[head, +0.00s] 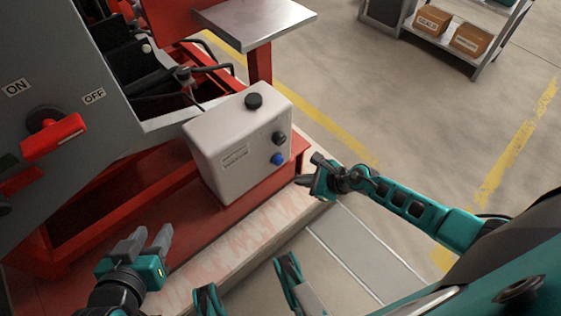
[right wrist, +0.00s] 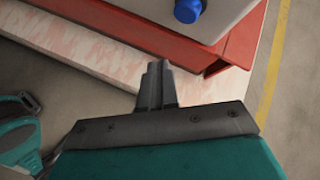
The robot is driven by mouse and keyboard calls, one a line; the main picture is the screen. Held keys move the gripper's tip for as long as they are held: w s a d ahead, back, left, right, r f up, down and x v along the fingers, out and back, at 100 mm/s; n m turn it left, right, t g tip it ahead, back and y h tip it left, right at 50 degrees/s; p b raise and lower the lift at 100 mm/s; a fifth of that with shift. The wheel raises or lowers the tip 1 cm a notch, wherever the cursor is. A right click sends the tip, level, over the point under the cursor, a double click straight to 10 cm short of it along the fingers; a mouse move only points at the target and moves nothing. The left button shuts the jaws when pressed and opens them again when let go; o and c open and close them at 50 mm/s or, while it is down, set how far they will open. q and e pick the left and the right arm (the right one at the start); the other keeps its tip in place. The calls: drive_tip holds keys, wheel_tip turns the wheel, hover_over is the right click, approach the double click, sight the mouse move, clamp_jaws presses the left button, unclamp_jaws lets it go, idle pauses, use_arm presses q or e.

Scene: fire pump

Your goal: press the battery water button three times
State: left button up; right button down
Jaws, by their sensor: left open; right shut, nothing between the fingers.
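A white box (head: 226,150) with a label stands on the red frame in the head view. Its right-hand face carries a blue button (head: 277,159) low down and a dark button (head: 279,138) above it. A black cap (head: 254,101) is on its top. The blue button also shows at the top of the right wrist view (right wrist: 188,10). My right gripper (head: 306,181) is shut and empty, just right of and below the blue button, apart from it. Its fingers (right wrist: 157,83) point toward the box in the right wrist view. My left gripper (head: 150,243) is open and empty at lower left.
A grey panel with a red switch handle (head: 55,137) between ON and OFF labels stands at left. The red frame (head: 215,220) and a pale plinth (head: 250,240) run below the box. A shelf with cardboard boxes (head: 471,39) is at upper right. Floor at right is clear.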

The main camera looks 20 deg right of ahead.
sight(278, 160)
drive_tip(key=w+d+r+m+t+h, duration=0.4)
drive_tip(key=d+m+t, duration=0.15)
drive_tip(key=m, duration=1.25)
drive_tip(key=s+d+f+m+g+b, duration=0.15)
drive_tip(key=s+f+m+g, duration=0.25)
drive_tip(key=m, duration=0.7)
drive_tip(key=s+a+m+g+y, duration=0.1)
drive_tip(key=s+a+m+y, duration=0.2)
drive_tip(key=a+m, duration=0.2)
drive_tip(key=shift+s+a+m+y, duration=0.35)
drive_tip(key=shift+s+m+y, duration=0.05)
drive_tip(key=shift+m, duration=0.4)
drive_tip(key=shift+f+g, duration=0.1)
drive_tip(key=shift+g, duration=0.15)
drive_tip(key=w+a, duration=0.2)
drive_tip(key=w, duration=0.6)
drive_tip(key=shift+w+a, duration=0.2)
drive_tip(key=shift+a, duration=0.2)
drive_tip(key=shift+w, duration=0.1)
